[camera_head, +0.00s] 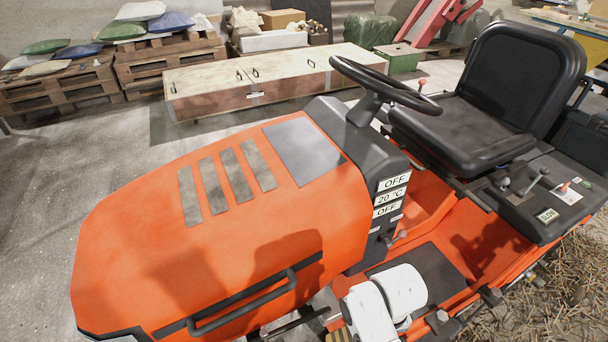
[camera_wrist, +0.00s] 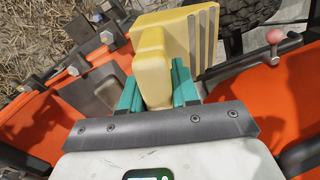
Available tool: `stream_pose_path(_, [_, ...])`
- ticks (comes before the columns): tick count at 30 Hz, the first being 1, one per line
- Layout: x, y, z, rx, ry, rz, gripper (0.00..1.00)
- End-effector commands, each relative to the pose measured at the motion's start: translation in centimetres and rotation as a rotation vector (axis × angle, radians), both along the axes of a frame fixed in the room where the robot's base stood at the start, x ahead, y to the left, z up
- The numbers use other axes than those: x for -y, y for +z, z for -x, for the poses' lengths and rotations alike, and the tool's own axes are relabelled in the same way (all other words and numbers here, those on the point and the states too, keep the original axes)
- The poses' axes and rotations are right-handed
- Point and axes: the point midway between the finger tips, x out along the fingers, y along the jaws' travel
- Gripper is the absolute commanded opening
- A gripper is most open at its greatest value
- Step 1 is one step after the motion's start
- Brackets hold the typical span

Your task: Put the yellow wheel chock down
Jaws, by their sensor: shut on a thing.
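The yellow wheel chock (camera_wrist: 187,36) is in the wrist view, a wedge-like block with a grooved grey face on its right side. My gripper (camera_wrist: 157,84) has teal fingers closed on the chock's near, narrower part. The chock is close to a black treaded tyre (camera_wrist: 250,14) beyond it; I cannot tell whether they touch or whether the chock rests on the floor. In the head view my white arm reaches down beside the orange tractor (camera_head: 230,230), and the gripper is hidden there.
Orange tractor bodywork flanks the gripper on both sides in the wrist view. A red-knobbed lever (camera_wrist: 273,40) stands at right. Straw-strewn floor (camera_wrist: 35,45) shows at upper left. In the head view, a long wooden crate (camera_head: 260,78) and pallets (camera_head: 165,60) stand behind the tractor.

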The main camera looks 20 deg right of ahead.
Motion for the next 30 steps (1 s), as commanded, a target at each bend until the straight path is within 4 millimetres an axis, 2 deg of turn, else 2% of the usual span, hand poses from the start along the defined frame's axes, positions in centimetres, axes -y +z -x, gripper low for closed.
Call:
stream_pose_path(9, [-2.9,0.6,-4.2,0.003,0.088,0.002,0.00])
stream_pose_path(19, [-4.4,0.7,-6.3,0.003,0.135,0.001,0.00])
stream_pose_path(26, [-4.5,0.7,-6.2,0.002,0.135,0.000,0.00])
stream_pose_path(30, [-4.4,1.8,-6.2,0.002,0.134,0.000,0.00])
